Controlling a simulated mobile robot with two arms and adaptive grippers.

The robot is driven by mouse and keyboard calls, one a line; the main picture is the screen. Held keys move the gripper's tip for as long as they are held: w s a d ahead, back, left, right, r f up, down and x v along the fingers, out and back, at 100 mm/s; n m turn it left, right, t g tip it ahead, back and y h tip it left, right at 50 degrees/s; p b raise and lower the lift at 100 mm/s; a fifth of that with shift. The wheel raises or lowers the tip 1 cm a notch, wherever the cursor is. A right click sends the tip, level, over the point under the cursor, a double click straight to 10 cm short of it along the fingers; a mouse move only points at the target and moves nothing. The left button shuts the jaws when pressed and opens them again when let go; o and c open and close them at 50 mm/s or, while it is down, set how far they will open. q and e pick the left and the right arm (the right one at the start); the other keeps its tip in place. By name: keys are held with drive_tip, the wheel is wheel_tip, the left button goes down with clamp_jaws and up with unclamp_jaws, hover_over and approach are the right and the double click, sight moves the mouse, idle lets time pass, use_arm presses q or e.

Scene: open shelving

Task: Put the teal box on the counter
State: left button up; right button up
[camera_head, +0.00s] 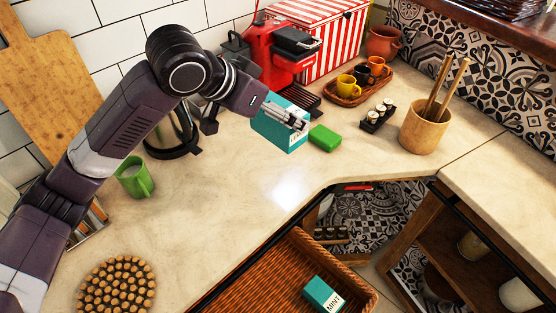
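A teal box (269,130) with a pale label is at the middle of the counter (230,190), beside a green block. My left gripper (297,122) reaches in from the left and overlaps the upper part of this box. I cannot tell whether its fingers grip the box or only lie in front of it, or whether the box rests fully on the counter. A second teal box (318,290), marked MINT, lies in the wicker basket (262,268) below the counter edge. My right gripper is not in view.
The green block (325,138) lies just right of the teal box. A red coffee machine (270,50), a tray of cups (346,97), and a utensil pot (424,128) stand behind and right. A green mug (135,178) and a cork trivet (116,286) are left. The front-middle counter is clear.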

use_arm(q)
wheel_tip(320, 180, down, 17)
drive_tip(key=shift+f+p, duration=0.1)
drive_tip(key=shift+p, duration=0.3)
drive_tip(key=o, duration=0.7)
drive_tip(key=shift+f, duration=0.1)
drive_tip(key=o, duration=0.3)
drive_tip(key=shift+o, duration=0.2)
drive_tip(key=shift+a+r, duration=0.1)
drive_tip(key=shift+r, duration=0.15)
drive_tip(key=v, duration=1.2)
drive_tip(key=shift+b, duration=0.3)
